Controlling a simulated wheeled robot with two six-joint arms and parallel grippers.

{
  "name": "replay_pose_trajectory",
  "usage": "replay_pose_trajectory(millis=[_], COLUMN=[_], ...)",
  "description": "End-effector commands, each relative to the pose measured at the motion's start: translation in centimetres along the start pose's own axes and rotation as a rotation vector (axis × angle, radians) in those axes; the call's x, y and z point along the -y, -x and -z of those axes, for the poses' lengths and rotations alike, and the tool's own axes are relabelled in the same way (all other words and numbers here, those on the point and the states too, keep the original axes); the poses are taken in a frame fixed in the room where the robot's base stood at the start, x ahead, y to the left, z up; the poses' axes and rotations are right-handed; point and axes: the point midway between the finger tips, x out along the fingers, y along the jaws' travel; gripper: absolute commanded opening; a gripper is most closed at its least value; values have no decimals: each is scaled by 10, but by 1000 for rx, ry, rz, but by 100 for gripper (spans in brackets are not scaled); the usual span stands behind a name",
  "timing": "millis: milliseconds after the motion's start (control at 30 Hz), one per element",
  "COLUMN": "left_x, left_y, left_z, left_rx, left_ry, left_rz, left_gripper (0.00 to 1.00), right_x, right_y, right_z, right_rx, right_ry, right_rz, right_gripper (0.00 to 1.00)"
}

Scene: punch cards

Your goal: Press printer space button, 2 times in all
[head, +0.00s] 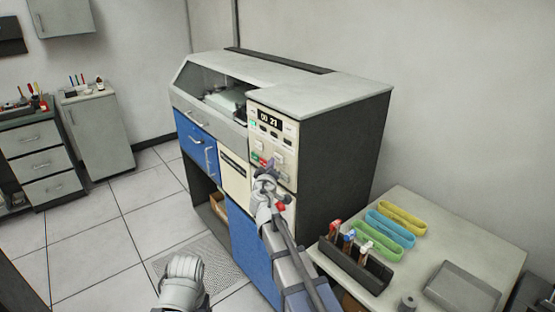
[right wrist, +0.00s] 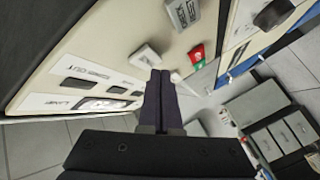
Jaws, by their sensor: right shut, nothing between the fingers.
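The printer is part of a big grey, blue and cream machine (head: 235,170) with a control panel (head: 290,133). My right gripper (head: 271,165) is shut and empty, in front of the lower part of that panel. In the right wrist view its shut fingertips (right wrist: 160,74) are close to a white button (right wrist: 145,54) on the cream panel. I cannot tell whether they touch it. The labels are too small or turned to read surely, so I cannot tell which button is the space button.
A red and green switch (right wrist: 196,56) and a grey button (right wrist: 184,12) are near the fingertips. A lit display (head: 269,118) is above. A side table (head: 485,240) at the right holds a dark tool tray (head: 352,267) and coloured bands (head: 402,217). Open floor lies left.

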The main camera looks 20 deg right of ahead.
Motion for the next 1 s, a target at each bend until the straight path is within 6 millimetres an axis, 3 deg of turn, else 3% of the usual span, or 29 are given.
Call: replay_pose_trajectory(millis=[1000], left_x=[0], left_y=[0], left_z=[0], left_rx=[0], left_ry=[0], left_rz=[0], left_gripper=[81], right_x=[-6], right_y=[-8], right_z=[-5], right_rx=[0], right_ry=[0], right_rz=[0], right_gripper=[0])
